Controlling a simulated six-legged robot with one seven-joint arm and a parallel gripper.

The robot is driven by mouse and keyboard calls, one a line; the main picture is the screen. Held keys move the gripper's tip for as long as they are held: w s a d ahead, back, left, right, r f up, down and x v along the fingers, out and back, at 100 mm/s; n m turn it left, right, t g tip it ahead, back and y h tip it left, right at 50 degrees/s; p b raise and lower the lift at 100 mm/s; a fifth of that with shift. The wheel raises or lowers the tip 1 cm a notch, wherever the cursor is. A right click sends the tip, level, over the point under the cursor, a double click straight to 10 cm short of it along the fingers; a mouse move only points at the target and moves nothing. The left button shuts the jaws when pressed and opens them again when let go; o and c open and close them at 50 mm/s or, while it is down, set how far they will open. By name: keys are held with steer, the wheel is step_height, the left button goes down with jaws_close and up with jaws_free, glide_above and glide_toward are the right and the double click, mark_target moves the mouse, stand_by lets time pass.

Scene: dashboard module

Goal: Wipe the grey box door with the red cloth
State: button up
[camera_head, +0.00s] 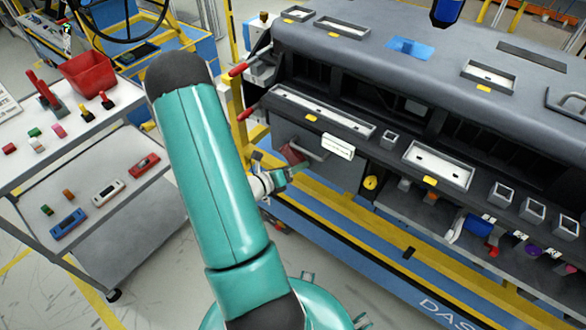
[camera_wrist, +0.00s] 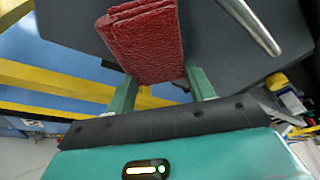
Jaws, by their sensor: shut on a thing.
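The red cloth (camera_wrist: 147,40) is a folded, wrinkled pad between the two green fingers of my gripper (camera_wrist: 162,85) in the wrist view. My gripper is shut on it. In the head view the cloth (camera_head: 291,153) shows small beyond my gripper (camera_head: 286,174), partly hidden by the arm. The grey box door (camera_wrist: 225,45) fills much of the wrist view behind the cloth, with a metal bar handle at its upper right. In the head view the door (camera_head: 335,170) is under the dashboard's left end. The cloth overlaps the door; I cannot tell whether they touch.
The door handle (camera_wrist: 250,25) sticks out right of the cloth. A yellow and blue frame (camera_head: 340,222) runs below. A two-level cart (camera_head: 100,180) with several items stands left.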

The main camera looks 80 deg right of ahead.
mark_target(313, 167)
steer(key=shift+s+d, duration=0.1)
steer(key=shift+d, duration=0.25)
steer(key=shift+s+a, duration=0.3)
steer(key=shift+s, duration=0.3)
steer(key=shift+s+a, duration=0.3)
steer(key=shift+s, duration=0.3)
steer(key=shift+s+a, duration=0.3)
steer(key=shift+s, duration=0.3)
steer(key=shift+d, duration=0.1)
steer(key=shift+w+d, duration=0.15)
steer(key=w, duration=0.1)
steer(key=w+d, duration=0.1)
steer(key=w, duration=0.1)
steer(key=shift+w+d, duration=0.1)
steer(key=shift+w, duration=0.05)
